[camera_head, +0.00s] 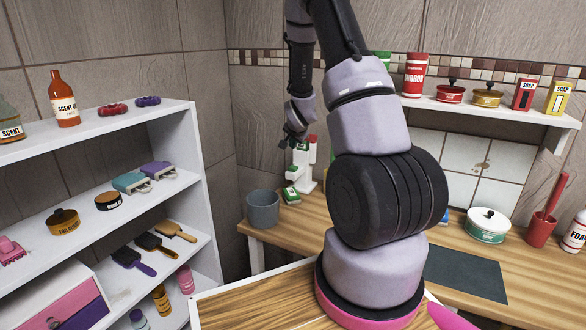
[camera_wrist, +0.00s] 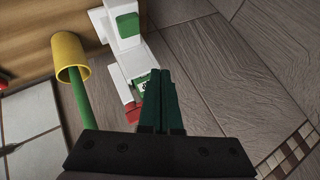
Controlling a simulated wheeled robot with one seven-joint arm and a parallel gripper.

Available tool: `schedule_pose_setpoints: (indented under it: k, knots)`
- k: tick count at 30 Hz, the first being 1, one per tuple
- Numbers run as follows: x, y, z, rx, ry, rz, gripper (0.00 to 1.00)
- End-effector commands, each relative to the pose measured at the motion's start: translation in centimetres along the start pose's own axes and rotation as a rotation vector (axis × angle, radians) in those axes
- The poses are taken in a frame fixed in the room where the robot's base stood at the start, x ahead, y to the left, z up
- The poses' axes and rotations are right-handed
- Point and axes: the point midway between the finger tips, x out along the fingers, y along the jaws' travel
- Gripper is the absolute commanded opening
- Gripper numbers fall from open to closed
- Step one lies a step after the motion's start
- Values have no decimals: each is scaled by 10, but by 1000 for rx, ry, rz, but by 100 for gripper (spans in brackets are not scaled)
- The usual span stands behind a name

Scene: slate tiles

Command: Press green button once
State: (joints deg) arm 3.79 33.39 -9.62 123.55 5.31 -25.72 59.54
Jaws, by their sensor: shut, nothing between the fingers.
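A white stand-like device (camera_head: 304,178) stands at the left end of the wooden counter, against the wall. A green block (camera_head: 291,194), which looks like the green button, sits low at its front. In the wrist view the green button (camera_wrist: 127,25) is on the white device (camera_wrist: 125,62), near the top edge of the picture. The device also has a small green label and a red part. My gripper (camera_head: 284,145) is above and slightly left of the device. In the wrist view my gripper (camera_wrist: 165,72) is shut and empty, its fingers overlapping the device's edge and apart from the button.
A grey bucket (camera_head: 263,208) stands left of the device. A yellow cup (camera_wrist: 73,57) with a green handle is beside the device in the wrist view. A white shelf (camera_head: 100,145) with several items is at left. A wall shelf (camera_head: 490,108) hangs at upper right.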

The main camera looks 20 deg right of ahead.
Motion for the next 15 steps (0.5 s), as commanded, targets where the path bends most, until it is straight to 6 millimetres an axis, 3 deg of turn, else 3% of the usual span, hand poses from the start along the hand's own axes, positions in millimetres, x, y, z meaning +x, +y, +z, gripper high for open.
schedule_pose_setpoints:
  k: [7, 15]
  knots:
    - [25, 19, 19, 0, -2, 3, 0]
    - [40, 29, 29, 1, 0, 1, 0]
